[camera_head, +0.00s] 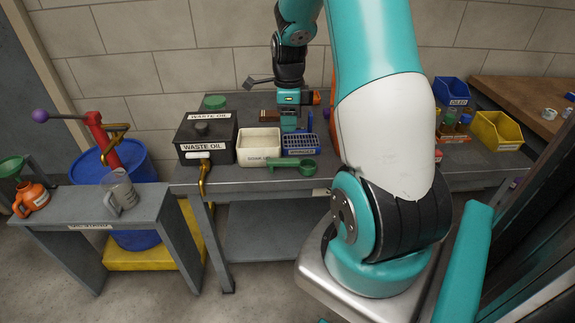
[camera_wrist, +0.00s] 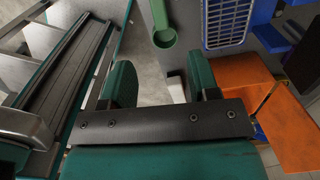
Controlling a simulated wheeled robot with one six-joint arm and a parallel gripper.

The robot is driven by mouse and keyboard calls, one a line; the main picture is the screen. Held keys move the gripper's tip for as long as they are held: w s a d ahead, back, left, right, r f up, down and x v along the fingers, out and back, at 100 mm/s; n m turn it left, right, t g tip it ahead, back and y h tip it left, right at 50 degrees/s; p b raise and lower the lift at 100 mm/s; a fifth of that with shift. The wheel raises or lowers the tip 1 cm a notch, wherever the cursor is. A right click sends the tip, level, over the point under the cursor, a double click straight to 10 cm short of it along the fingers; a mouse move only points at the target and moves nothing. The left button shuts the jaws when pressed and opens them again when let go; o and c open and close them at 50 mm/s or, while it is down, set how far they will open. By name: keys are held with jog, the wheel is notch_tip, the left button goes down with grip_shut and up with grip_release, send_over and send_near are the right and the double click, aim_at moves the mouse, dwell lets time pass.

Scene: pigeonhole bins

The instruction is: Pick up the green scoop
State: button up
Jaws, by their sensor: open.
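The green scoop (camera_head: 306,167) lies at the front edge of the grey bench, in front of the blue basket; its handle runs left toward the cream bin. In the wrist view the scoop (camera_wrist: 164,38) shows at the top, its round cup just beyond my fingers and its handle running up out of the picture. My gripper (camera_wrist: 161,80) is open and empty, its two teal fingers spread apart with grey floor visible between them. In the head view my gripper (camera_head: 289,122) is behind the scoop, over the back of the bench; its fingertips are hard to make out.
The cream bin (camera_head: 258,158) and blue basket (camera_head: 301,151) stand behind the scoop. A black waste oil box (camera_head: 205,150) with a yellow tap is to the left. In the wrist view an orange box (camera_wrist: 245,80) sits to the right of my fingers.

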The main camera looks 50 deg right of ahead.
aim_at(291, 160)
notch_tip(291, 160, down, 15)
jog(key=shift+a+r+p, duration=0.1)
jog(key=shift+p, duration=0.25)
grip_shut()
dwell(0.4)
jog(key=shift+s+d+r, duration=0.3)
jog(key=shift+r, duration=0.1)
jog(key=s+d+r+b, duration=0.2)
jog(key=s+d+r, duration=0.5)
jog(key=s, duration=0.3)
jog(key=shift+d+r, duration=0.15)
jog(key=shift+d, duration=0.6)
